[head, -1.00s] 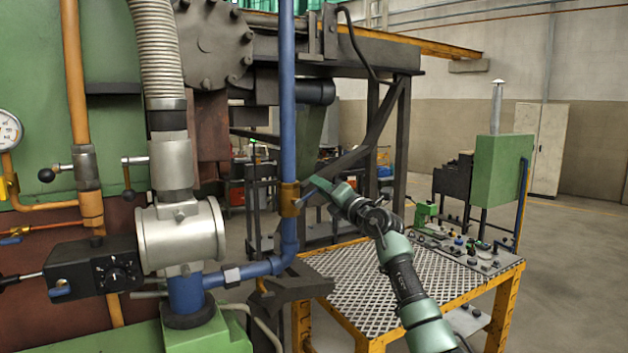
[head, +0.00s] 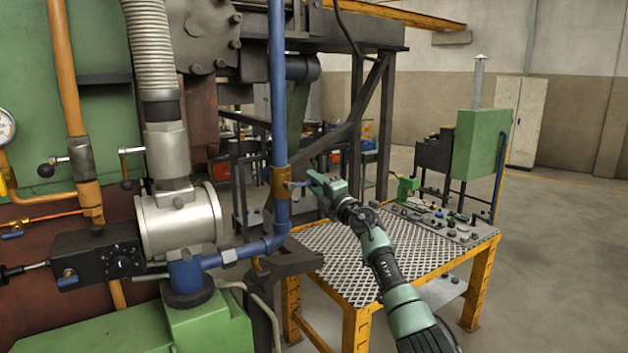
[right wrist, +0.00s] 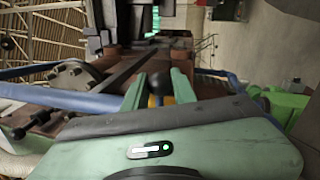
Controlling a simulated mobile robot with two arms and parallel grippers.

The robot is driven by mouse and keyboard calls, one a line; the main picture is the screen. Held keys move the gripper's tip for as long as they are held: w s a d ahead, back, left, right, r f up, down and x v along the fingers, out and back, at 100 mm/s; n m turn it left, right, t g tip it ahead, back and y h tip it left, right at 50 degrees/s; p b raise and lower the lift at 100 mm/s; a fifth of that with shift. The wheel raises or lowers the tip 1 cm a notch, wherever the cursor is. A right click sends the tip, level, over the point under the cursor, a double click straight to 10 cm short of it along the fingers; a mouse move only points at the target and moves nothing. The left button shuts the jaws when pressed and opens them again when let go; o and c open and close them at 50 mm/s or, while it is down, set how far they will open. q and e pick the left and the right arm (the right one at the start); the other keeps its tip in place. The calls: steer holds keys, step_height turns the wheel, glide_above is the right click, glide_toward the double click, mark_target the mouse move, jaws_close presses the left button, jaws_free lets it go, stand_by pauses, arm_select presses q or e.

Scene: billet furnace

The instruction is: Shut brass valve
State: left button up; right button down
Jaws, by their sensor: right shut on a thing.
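The brass valve (head: 281,183) sits on the upright blue pipe in the head view, above the pipe's lower elbow. Its short blue handle (head: 297,185) sticks out to the right of the brass body. My right gripper (head: 312,183) reaches in from the lower right and is shut on the handle's outer end. In the right wrist view, its two fingers (right wrist: 157,90) stand either side of a small dark and brass-coloured part, and the exact grip is hard to make out. The fingers hide the handle's tip in the head view. My left gripper is not in view.
The blue pipe (head: 277,90) runs up past dark steel framing. A silver valve body (head: 180,222) and black box (head: 98,255) stand at left. A yellow-legged table (head: 350,262) with a mesh top stands below my right arm. Open floor lies at right.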

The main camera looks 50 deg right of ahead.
steer(key=shift+f, duration=0.2)
steer(key=c, duration=1.1)
jaws_free()
steer(key=shift+c, duration=0.2)
steer(key=shift+s+r, duration=0.1)
steer(key=v, duration=0.7)
steer(key=shift+s, duration=0.25)
